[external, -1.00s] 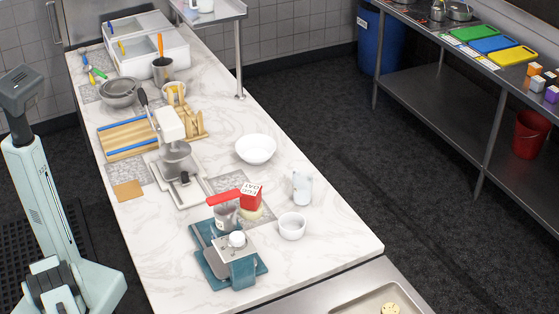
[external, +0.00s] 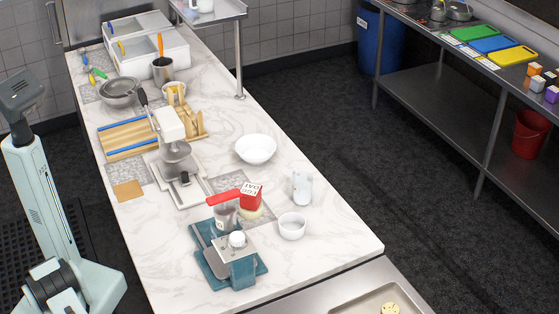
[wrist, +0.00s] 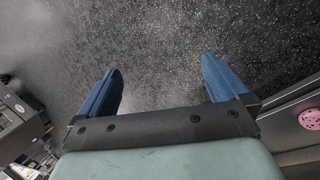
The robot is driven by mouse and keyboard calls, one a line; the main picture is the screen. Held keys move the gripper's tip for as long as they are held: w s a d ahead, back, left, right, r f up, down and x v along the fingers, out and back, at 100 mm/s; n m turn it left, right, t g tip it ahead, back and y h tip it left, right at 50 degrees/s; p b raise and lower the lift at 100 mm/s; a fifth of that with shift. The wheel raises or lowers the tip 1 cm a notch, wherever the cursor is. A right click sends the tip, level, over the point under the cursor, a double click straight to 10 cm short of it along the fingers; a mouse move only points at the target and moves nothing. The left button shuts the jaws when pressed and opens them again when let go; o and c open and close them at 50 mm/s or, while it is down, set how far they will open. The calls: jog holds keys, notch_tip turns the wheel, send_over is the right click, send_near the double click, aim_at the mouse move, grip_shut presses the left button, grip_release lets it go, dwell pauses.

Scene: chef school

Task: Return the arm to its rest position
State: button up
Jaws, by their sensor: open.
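In the wrist view my gripper (wrist: 160,88) is open. Its two blue fingers stand wide apart with nothing between them, over the dark speckled floor. In the external view my arm stands upright at the left, beside the counter and clear of everything on it. The gripper's fingers cannot be made out in that view; only pale arm links and a dark grey end at the upper left show.
The marble counter (external: 330,245) holds a white bowl (external: 256,149), a small white cup (external: 292,226), a jug (external: 302,186), a red carton (external: 251,196), a teal-based device (external: 215,270) and a white stand mixer (external: 171,125). Open floor (external: 340,120) lies right of the counter.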

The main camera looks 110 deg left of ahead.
jog(key=s+a+r+g+y, duration=0.1)
jog(key=s+a, duration=0.4)
jog(key=a, duration=0.5)
jog(key=s+a+r+g+y, duration=0.1)
jog(key=s+a+g+y, duration=0.1)
jog(key=s+a, duration=0.4)
jog(key=s+a+r+g+y, duration=0.1)
jog(key=s+a, duration=0.5)
jog(key=a, duration=0.8)
jog(key=shift+s+a+r+n+g, duration=0.2)
jog(key=shift+n+g, duration=0.1)
jog(key=shift+g, duration=0.3)
